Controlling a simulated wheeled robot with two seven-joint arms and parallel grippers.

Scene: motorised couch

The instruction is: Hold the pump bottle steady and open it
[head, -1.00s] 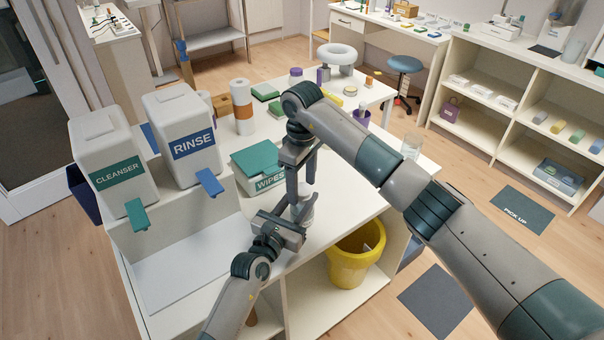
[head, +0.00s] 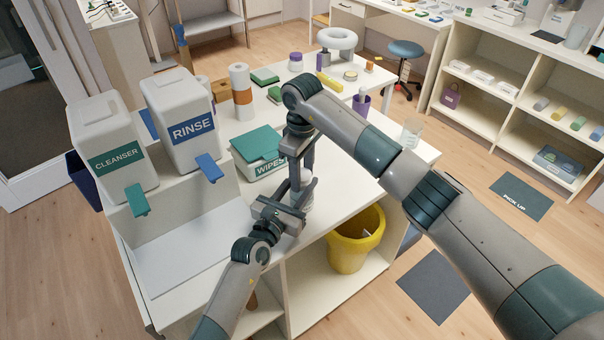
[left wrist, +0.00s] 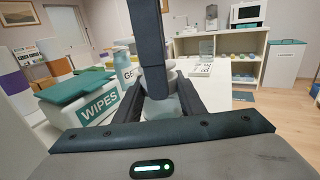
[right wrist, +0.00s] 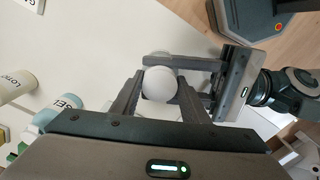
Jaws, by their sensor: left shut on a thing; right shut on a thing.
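The pump bottle (head: 306,199) stands upright near the front edge of the white table, mostly covered by my two grippers in the head view. My left gripper (head: 294,206) comes in low from the side and is shut around its body; the pale, translucent body (left wrist: 164,106) shows between the fingers in the left wrist view. My right gripper (head: 303,172) reaches down from above and is shut on the bottle's top. In the right wrist view the round white top (right wrist: 160,83) sits between the right fingers. The left gripper (right wrist: 178,76) shows beside it there.
A WIPES box (head: 257,168) stands just behind the bottle. The RINSE (head: 181,120) and CLEANSER (head: 112,155) dispensers stand at the left. A yellow bin (head: 356,238) is below the table edge. A GEL bottle (right wrist: 62,112) and LOTION bottle (right wrist: 16,86) stand nearby.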

